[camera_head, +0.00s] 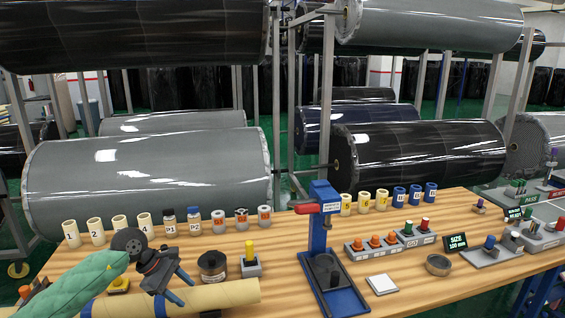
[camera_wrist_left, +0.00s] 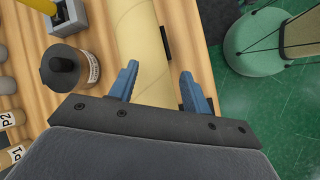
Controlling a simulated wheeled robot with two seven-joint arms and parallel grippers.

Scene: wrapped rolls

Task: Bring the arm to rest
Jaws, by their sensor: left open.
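My left gripper (camera_head: 169,301) is at the front left of the wooden table, its arm in a green sleeve coming in from the left. Its two blue fingers are apart, with nothing seen gripped between them. In the left wrist view the left gripper (camera_wrist_left: 163,85) is over a long tan roll (camera_wrist_left: 138,38) lying on the table. The tan roll also shows in the head view (camera_head: 225,293), running behind and beside the fingers. I cannot tell whether the fingers touch it. My right gripper is not in view.
A dark lidded jar (camera_head: 212,267) and a grey block with a yellow peg (camera_head: 250,262) stand close right of the gripper. A blue press stand (camera_head: 322,250) rises mid-table. Large wrapped rolls (camera_head: 150,180) hang behind.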

